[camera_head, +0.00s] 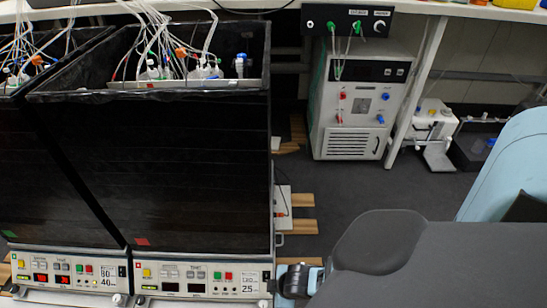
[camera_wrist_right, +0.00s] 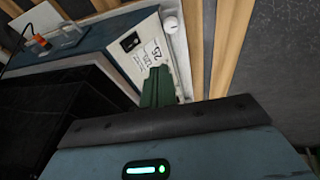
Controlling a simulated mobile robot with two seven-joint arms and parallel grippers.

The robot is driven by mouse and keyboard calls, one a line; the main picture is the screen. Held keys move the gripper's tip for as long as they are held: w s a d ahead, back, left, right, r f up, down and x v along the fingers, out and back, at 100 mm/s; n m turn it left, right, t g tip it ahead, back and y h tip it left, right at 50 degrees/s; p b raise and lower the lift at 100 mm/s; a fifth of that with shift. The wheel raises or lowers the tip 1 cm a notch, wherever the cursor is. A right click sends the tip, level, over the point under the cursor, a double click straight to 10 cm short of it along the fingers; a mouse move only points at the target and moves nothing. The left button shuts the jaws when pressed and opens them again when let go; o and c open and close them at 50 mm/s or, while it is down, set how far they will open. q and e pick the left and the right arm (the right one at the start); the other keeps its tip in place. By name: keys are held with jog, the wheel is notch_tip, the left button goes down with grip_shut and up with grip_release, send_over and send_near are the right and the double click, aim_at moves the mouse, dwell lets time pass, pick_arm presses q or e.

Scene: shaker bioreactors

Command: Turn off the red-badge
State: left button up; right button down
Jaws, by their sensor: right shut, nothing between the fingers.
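The red-badge shaker is the right one of two dark-hooded units in the head view, with its red badge (camera_head: 141,241) at the hood's lower left. Its front panel (camera_head: 205,276) has two dark displays, with no lit digits visible. A black power switch (camera_head: 266,276) sits at the panel's right end, and the switch also shows in the right wrist view (camera_wrist_right: 130,42). My right gripper (camera_wrist_right: 158,86) has its green fingers shut and empty, close to the "25" label beside the switch. Whether they touch the panel is unclear. My left gripper is out of view.
The green-badge shaker (camera_head: 60,278) stands close on the left, its displays lit red. Tubes and cables crowd both tops. A white-and-grey chiller unit (camera_head: 358,105) stands behind right. Wooden slats (camera_head: 300,227) lie right of the shaker, with dark floor beyond.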

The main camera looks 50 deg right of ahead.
jog(key=shift+s+a+r+p, duration=0.2)
jog(key=shift+s+r+p, duration=0.15)
jog(key=shift+s+r, duration=0.35)
jog(key=shift+w, duration=0.15)
